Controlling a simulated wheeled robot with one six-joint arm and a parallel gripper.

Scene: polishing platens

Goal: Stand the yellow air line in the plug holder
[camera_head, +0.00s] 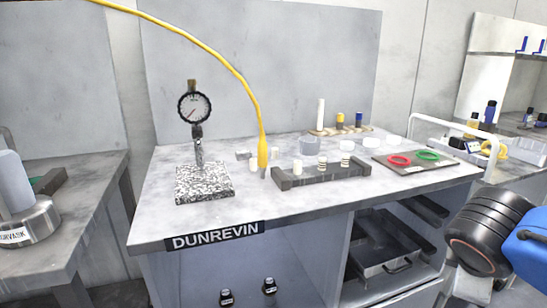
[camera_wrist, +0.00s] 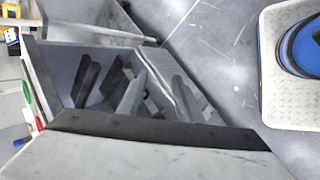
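The yellow air line (camera_head: 215,54) enters at the top left in the head view and arcs down to the bench. Its thick yellow plug end (camera_head: 262,151) hangs upright, with its tip at or just above the benchtop. It is beside the left end of a dark grey block (camera_head: 325,177), which carries several small pale pieces. I cannot tell for sure which thing is the plug holder. My black and blue arm shows at the lower right, well away from the line. The wrist view shows no yellow line.
A dial gauge (camera_head: 194,108) stands on a speckled block (camera_head: 204,183) left of the line. A tray (camera_head: 416,163) with red and green rings lies right. A rack (camera_head: 340,130) with bottles stands behind.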

